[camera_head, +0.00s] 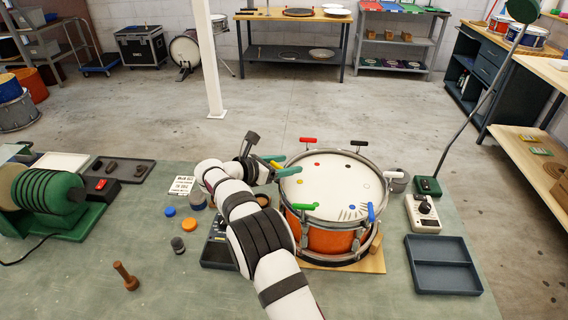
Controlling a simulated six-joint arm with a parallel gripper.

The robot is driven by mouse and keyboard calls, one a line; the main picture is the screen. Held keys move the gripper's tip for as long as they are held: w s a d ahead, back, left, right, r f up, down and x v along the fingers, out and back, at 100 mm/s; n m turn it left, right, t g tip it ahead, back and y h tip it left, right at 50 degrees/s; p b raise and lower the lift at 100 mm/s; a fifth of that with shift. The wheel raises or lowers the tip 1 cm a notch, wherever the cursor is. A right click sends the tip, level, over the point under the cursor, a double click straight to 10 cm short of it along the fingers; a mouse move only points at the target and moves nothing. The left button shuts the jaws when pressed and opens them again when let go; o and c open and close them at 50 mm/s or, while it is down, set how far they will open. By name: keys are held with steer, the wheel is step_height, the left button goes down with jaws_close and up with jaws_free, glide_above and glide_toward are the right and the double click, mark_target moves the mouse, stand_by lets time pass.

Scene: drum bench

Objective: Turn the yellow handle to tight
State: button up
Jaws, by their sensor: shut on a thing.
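The orange drum (328,238) stands on a wooden base on the bench, with a white head and a metal rim. The yellow handle (277,165) is at the drum's left rim and only a small part of it shows. My gripper (281,165) is at that rim with its green fingers on either side of the yellow handle, shut on it. Other handles round the rim are red (308,140), black (360,143), blue (371,212) and green (304,206). Coloured dots mark the head near them. The yellow handle's exact angle is too small to tell.
My arm crosses the bench left of the drum. A dark tray (443,283) and a white device with a dial (423,213) lie to the right. A printed card (182,185), caps and a wooden peg (126,277) lie left.

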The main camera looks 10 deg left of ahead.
steer(key=shift+s+d+m+g+h, duration=0.1)
steer(key=shift+d+m+g+h, duration=0.1)
steer(key=shift+m+g+h, duration=0.3)
steer(key=o, duration=1.4)
steer(key=shift+a+r, duration=0.1)
steer(key=shift+a, duration=0.05)
steer(key=v, duration=1.5)
steer(key=shift+s+a, duration=0.15)
steer(key=shift+s, duration=0.15)
steer(key=shift+c, duration=0.3)
